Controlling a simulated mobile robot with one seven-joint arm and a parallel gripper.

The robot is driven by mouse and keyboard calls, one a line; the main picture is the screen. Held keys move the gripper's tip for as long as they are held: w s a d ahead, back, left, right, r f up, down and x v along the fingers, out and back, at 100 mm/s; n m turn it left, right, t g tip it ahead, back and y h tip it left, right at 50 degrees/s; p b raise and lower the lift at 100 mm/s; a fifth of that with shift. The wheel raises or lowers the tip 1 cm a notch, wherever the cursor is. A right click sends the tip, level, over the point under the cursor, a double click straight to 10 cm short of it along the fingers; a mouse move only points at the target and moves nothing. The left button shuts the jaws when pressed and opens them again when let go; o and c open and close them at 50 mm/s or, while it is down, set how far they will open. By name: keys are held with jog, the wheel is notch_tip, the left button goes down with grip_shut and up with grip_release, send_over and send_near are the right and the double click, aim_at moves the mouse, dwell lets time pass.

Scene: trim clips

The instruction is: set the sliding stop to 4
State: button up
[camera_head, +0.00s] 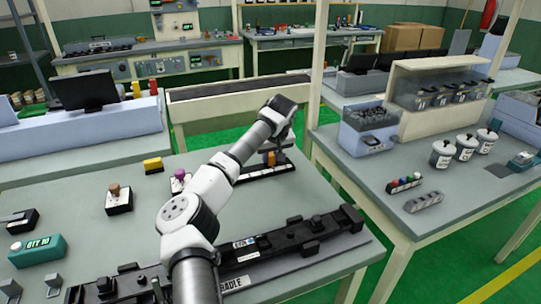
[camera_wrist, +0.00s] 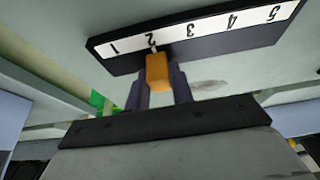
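The sliding stop is an orange block (camera_wrist: 159,72) on a dark rail with a white number scale (camera_wrist: 225,28) marked 1 to 5. A thin pointer above the block sits at the 2. In the head view the orange stop (camera_head: 271,159) and its rail (camera_head: 255,175) are at the far right of the near table. My gripper (camera_wrist: 160,88) has one dark finger on each side of the block, seemingly touching it, so it looks shut on the stop. In the head view my gripper (camera_head: 272,147) is over the rail, and the scale is too small to read.
The 4 lies to the right along the scale in the wrist view, with clear rail between. A long black fixture (camera_head: 300,237) lies at the table's front. A purple-knobbed block (camera_head: 180,180), a brown-knobbed block (camera_head: 118,200) and a yellow block (camera_head: 153,165) stand left.

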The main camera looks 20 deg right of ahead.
grip_shut()
jog(key=a, duration=0.8)
jog(key=shift+a+r+b, duration=0.1)
jog(key=shift+b, duration=0.3)
jog(key=o, duration=0.5)
grip_release()
jog(key=shift+s, duration=0.1)
jog(key=b+v, duration=0.2)
jog(key=v, duration=1.1)
jog(key=shift+s+r+b, duration=0.2)
jog(key=shift+r+b, duration=0.1)
jog(key=shift+b, duration=0.1)
